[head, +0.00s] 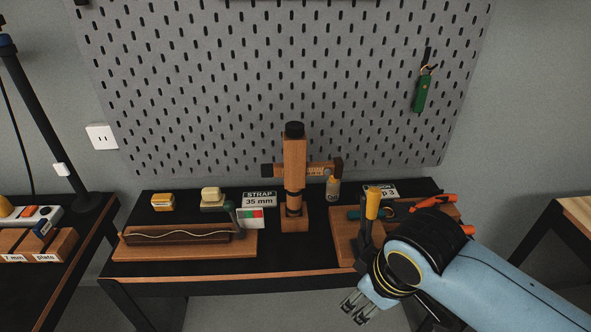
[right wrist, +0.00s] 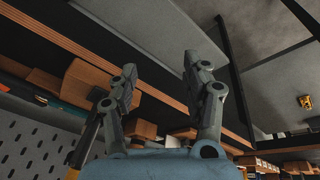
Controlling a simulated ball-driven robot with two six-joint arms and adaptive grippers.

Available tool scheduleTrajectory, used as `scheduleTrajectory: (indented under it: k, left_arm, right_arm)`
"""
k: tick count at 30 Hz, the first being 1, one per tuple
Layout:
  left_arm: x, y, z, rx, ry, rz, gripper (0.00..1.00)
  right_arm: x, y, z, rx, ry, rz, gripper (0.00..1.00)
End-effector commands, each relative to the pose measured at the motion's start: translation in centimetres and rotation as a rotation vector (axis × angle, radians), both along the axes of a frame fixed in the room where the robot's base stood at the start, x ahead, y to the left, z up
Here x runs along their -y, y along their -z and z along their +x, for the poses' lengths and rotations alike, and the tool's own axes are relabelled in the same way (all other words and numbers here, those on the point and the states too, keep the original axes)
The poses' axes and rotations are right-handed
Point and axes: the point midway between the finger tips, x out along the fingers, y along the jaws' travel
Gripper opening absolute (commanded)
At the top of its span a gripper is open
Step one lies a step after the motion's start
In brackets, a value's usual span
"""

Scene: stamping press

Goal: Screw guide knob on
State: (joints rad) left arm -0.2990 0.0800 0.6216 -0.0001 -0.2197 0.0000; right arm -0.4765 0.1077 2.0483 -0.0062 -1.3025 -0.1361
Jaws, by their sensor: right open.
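A wooden stamping press (head: 295,180) with a black cap stands upright at the middle back of the black table. A wooden crosspiece (head: 322,169) with a pale scale runs through it, and a small pale-bodied item (head: 333,188) sits by its right end. I cannot tell which small part is the guide knob, or whether one is screwed on. My right gripper (head: 353,306) is in front of the table's front edge, apart from the press. It also shows in the right wrist view (right wrist: 162,82), its two fingers spread with nothing between them. My left gripper is out of view.
A wooden board (head: 185,248) with a dark bar lies on the left. Another board (head: 344,237) with a yellow-handled tool (head: 372,203) is beside my right arm. Small blocks and a STRAP sign (head: 259,199) stand behind. A pegboard (head: 230,80) closes the back.

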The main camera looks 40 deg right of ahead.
Motion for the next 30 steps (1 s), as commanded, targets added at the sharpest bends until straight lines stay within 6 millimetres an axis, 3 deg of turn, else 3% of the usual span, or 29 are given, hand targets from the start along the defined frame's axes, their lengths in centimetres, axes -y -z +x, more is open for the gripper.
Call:
scheduleTrajectory:
  k: [1, 3, 6, 15, 21, 25, 30]
  left_arm:
    - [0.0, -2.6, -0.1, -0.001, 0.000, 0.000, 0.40]
    - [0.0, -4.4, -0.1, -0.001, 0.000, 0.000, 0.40]
    - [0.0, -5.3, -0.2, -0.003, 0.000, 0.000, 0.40]
    - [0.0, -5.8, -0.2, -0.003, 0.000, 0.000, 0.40]
    - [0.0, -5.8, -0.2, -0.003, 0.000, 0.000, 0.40]
    - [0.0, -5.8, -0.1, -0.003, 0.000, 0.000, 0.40]
    - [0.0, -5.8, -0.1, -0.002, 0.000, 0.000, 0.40]
  right_arm:
    - [-0.2, -5.7, 1.2, 0.019, -0.070, -0.023, 0.48]
    - [-0.3, -11.4, 2.9, 0.020, -0.251, -0.090, 0.48]
    - [-0.1, -15.5, 5.5, -0.012, -0.560, -0.204, 0.48]
    - [0.5, -21.5, 14.1, -0.150, -1.473, -0.504, 0.48]
    - [0.7, -24.8, 18.8, -0.241, -1.984, -0.646, 0.48]
    - [0.7, -26.2, 20.4, -0.277, -2.183, -0.695, 0.48]
    - [0.8, -26.5, 21.1, -0.295, -2.275, -0.714, 0.48]
